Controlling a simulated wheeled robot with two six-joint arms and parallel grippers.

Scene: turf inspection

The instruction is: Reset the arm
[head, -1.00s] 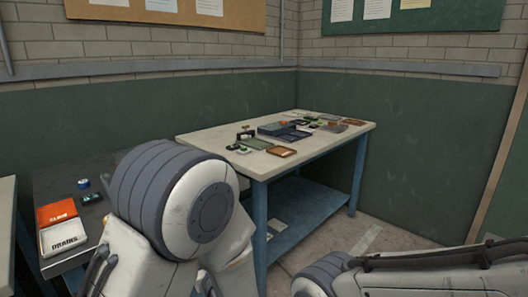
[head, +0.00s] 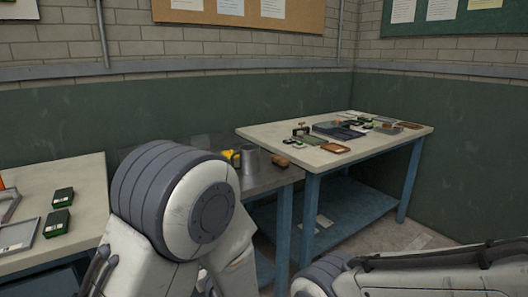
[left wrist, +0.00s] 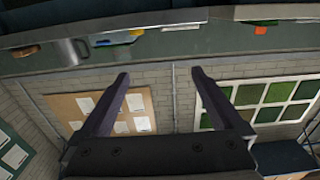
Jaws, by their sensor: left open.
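My left gripper (left wrist: 160,75) shows in the left wrist view with its two dark fingers spread wide apart and nothing between them. Beyond the fingers are the brick wall and a cork board (left wrist: 75,108), which appear upside down. In the head view my left arm rises at the lower left, bent, and its gripper is hidden. My right arm lies low across the bottom right; its gripper is out of the picture.
A blue-legged table (head: 290,135) at the right holds trays and small items. Between tables stand a metal jug (head: 249,161) and a brown item (head: 281,160). A left table (head: 85,172) bears green boxes (head: 57,222). Floor shows at lower right.

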